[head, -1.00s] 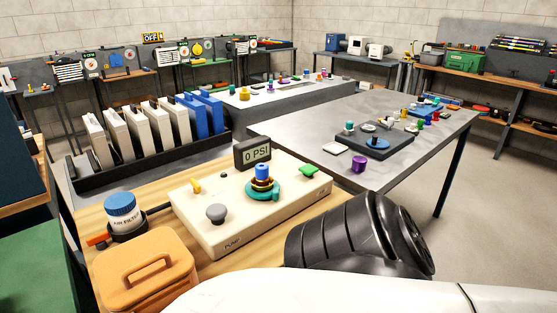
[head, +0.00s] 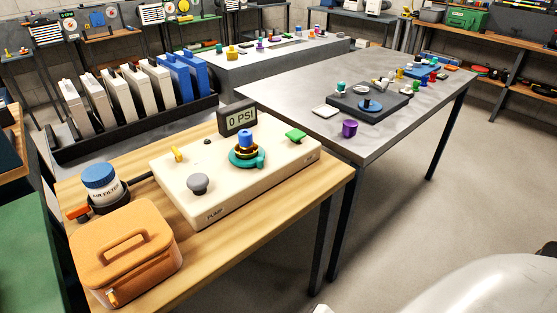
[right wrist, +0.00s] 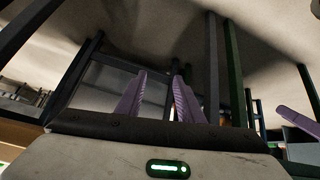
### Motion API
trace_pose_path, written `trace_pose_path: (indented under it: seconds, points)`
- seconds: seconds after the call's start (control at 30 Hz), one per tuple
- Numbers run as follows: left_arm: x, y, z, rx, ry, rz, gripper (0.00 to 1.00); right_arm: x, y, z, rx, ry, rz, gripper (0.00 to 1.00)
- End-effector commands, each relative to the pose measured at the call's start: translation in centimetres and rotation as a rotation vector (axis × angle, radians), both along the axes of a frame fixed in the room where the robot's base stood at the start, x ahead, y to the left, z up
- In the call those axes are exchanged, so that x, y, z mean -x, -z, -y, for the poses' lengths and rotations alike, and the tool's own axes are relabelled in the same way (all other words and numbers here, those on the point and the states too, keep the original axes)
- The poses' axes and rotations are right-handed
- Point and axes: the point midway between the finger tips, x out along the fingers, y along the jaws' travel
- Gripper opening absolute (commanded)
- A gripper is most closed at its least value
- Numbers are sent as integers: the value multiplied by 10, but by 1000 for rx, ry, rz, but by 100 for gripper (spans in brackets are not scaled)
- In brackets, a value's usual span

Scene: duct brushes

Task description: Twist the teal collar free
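The teal collar (head: 245,164) sits around the base of a brass fitting with a blue top (head: 246,138) on the cream pump box (head: 205,207). A small tab sticks out on its right side. No gripper is near the collar in the head view. My right gripper (right wrist: 160,76) shows in the right wrist view as two purple fingers, apart, with nothing between them. A single purple finger (right wrist: 297,121) at that view's right edge looks like part of my left gripper; its other finger is hidden.
The pump box stands on a wooden table (head: 258,228) with an orange case (head: 125,252), an air filter jar (head: 101,181), a grey knob (head: 197,184) and a 0 PSI display (head: 238,118). A grey table (head: 400,130) stands behind. Open floor lies to the right.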

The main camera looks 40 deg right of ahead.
Motion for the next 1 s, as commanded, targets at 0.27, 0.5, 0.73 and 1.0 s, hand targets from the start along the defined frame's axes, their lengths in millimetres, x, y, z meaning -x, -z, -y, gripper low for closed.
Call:
trace_pose_path:
  seconds: [0.27, 0.5, 0.73, 1.0]
  points:
    - [2, -4, -3, -1, -5, -2, 31, -39, -66, 86, 517, -217, 80, 34]
    - [1, -5, -3, -1, -6, 0, 31, -89, -119, 139, 1103, -514, 227, 34]
    - [1, -6, -4, -2, -6, 1, 31, -138, -188, 161, 1952, -937, 290, 34]
    - [1, -6, -4, -2, -6, 1, 31, -158, -220, 151, 2564, -1231, 219, 34]
